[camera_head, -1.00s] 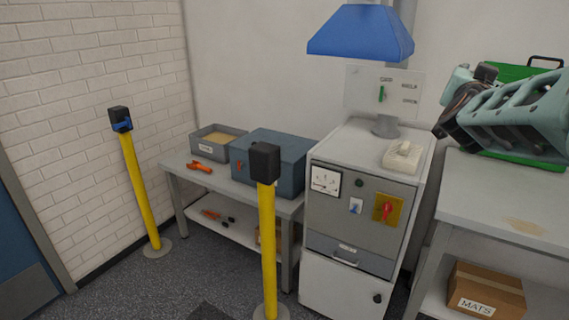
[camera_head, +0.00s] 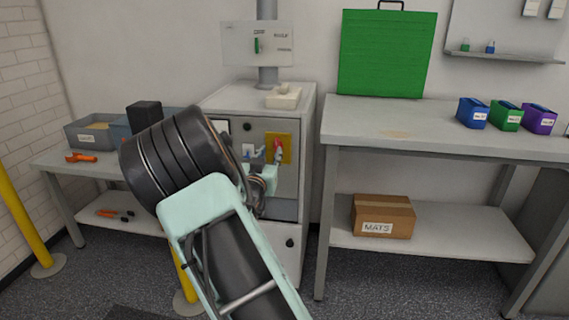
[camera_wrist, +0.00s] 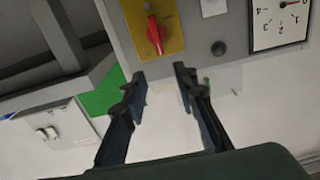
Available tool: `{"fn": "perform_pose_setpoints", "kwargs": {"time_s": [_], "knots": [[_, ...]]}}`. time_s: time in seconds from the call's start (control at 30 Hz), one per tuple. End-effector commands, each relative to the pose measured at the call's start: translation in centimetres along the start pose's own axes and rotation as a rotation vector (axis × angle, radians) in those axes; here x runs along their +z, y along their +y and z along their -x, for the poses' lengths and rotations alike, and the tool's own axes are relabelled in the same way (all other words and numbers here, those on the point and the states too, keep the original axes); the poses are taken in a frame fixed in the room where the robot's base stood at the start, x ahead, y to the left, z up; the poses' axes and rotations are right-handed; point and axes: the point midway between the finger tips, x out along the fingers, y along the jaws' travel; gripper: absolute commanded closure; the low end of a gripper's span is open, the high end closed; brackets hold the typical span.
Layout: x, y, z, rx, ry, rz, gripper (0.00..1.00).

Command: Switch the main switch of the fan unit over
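The fan unit is a pale grey cabinet (camera_head: 285,227) with a darker front panel. Its main switch appears to be the red rotary handle (camera_head: 278,147) on a yellow plate (camera_head: 284,151). In the wrist view the red handle (camera_wrist: 155,34) stands near vertical on the yellow plate (camera_wrist: 172,40), just beyond my fingertips. My gripper (camera_wrist: 159,78) is open and empty, its two fingers apart, with the handle just above the gap in the picture. In the head view my gripper (camera_head: 268,174) is in front of the panel, close to the switch, and my arm hides much of the panel.
Beside the switch are a small white switch plate (camera_wrist: 213,6), a dark round knob (camera_wrist: 218,48) and a gauge (camera_wrist: 280,20). A workbench (camera_head: 420,130) stands close on the right, with a cardboard box (camera_head: 383,216) below. A low table (camera_head: 95,170) is left.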

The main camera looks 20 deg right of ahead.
Motion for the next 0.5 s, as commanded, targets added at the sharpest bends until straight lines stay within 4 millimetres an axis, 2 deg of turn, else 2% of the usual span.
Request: {"fn": "perform_pose_setpoints", "kwargs": {"time_s": [0.03, 0.1, 0.27, 0.5], "knots": [[1.7, -0.5, 0.1, -0.005, -0.005, 0.005, 0.73], [2.7, -0.8, 0.2, -0.008, -0.009, 0.007, 0.73], [3.0, -0.9, -0.6, -0.009, -0.009, 0.006, 0.73], [3.1, -0.8, -4.4, -0.008, -0.008, 0.007, 0.73]]}}
